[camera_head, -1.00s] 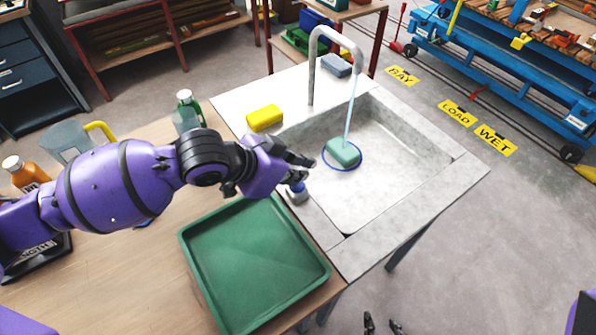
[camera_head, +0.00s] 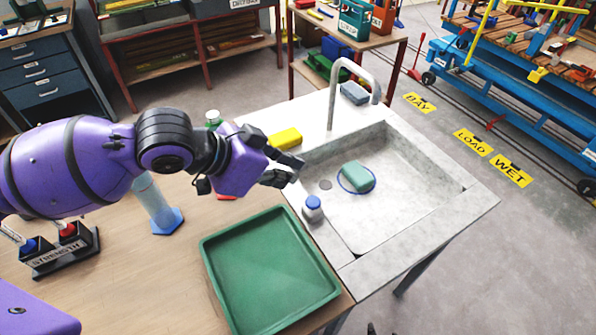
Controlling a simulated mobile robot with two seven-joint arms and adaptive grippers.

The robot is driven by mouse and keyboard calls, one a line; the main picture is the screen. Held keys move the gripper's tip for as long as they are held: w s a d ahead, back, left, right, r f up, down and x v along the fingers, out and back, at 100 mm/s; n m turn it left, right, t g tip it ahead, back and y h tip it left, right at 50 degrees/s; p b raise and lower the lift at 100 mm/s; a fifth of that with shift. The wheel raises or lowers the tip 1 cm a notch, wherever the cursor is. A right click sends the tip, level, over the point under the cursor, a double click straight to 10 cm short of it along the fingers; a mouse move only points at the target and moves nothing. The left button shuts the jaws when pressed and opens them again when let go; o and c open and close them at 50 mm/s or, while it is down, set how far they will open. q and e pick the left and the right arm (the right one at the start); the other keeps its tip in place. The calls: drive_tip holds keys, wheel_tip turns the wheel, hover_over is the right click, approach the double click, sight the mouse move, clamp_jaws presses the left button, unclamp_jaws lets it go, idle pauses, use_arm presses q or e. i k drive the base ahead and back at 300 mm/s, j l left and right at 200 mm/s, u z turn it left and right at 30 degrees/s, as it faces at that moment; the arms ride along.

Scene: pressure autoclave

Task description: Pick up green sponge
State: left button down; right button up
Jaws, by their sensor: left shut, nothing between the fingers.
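The green sponge (camera_head: 356,175) lies on the floor of the grey sink basin (camera_head: 400,205), with a thin blue ring around it. My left gripper (camera_head: 295,171) is shut and empty. In the picture it appears over the sink's left rim, left of the sponge and apart from it. The sponge is in plain view. Only a small dark tip of my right gripper (camera_head: 371,331) shows at the bottom edge; the rest is out of frame.
The faucet (camera_head: 333,95) arches over the basin's back. An empty green tray (camera_head: 270,270) lies nearer me.

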sight(353, 171)
drive_tip(key=k+l, duration=0.1)
drive_tip(key=k, duration=0.4)
drive_tip(key=k+l, duration=0.1)
drive_tip(key=k, duration=0.4)
